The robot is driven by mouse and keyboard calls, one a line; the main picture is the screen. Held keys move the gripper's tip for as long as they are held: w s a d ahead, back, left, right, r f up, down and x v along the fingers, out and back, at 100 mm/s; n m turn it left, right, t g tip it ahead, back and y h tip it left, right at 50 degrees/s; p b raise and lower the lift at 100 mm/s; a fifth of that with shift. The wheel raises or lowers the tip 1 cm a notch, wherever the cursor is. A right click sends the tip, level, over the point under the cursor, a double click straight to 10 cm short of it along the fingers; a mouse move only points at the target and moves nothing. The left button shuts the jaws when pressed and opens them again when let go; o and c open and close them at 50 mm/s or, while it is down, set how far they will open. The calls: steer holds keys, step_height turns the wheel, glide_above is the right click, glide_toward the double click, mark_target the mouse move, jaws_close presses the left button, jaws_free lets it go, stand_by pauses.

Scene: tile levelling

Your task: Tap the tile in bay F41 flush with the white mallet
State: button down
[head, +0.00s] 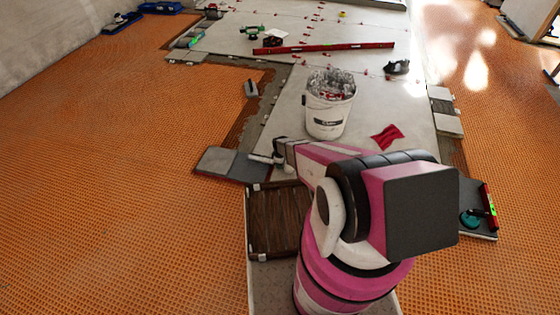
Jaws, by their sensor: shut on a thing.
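My gripper (280,151) is at the end of my arm, left of centre, and is small and partly hidden by the wrist. It is shut on a slim white thing that looks like the white mallet (261,158), whose pale end sticks out to the left. The mallet is over or close to dark grey tiles (222,162) at the edge of the pale floor; I cannot tell whether it touches them. No bay label is readable, so I cannot tell which tile is in F41. Tile heights cannot be judged from here.
A white bucket (328,118) of clear and red pieces stands behind my gripper, with a red cloth (386,137) to its right. A brown wood-look panel (276,222) lies in front. A trowel (251,88) and a long red level (325,47) lie farther back.

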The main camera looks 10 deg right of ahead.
steer(key=shift+r, duration=2.6)
